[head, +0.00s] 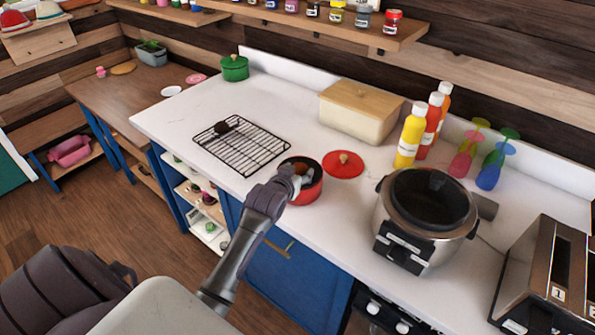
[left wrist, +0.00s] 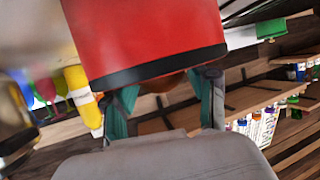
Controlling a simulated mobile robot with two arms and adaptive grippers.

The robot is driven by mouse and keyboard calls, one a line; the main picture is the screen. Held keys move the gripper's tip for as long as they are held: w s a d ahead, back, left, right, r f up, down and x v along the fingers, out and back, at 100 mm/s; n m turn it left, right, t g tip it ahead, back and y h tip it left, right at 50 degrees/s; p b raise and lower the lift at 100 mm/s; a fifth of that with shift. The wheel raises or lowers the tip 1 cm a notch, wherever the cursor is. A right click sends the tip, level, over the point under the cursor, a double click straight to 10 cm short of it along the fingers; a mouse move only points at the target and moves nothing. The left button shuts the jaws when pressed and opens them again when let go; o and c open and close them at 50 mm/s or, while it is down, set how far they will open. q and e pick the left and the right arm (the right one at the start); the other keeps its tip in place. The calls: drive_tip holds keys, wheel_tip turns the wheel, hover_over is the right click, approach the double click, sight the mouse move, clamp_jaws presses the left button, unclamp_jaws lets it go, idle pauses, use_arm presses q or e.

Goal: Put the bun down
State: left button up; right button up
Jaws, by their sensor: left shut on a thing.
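My left gripper (head: 298,174) reaches over the pot's near rim and is shut on the bun. In the left wrist view the pot (left wrist: 145,35) fills the top, with its dark rim. The fingertips and most of the bun are hidden. I cannot tell whether the bun touches the pot's floor. My right gripper is not in view.
A wire rack (head: 243,149) with a dark item (head: 222,127) lies left of the pot. A red lid (head: 343,165), bread box (head: 358,118), sauce bottles (head: 410,137) and a cooker (head: 425,215) stand to the right.

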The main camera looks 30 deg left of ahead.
use_arm(q)
drive_tip(key=shift+f, duration=0.55)
drive_tip(key=o, duration=0.8)
drive_tip(key=shift+o, duration=1.1)
drive_tip(key=shift+r, duration=0.1)
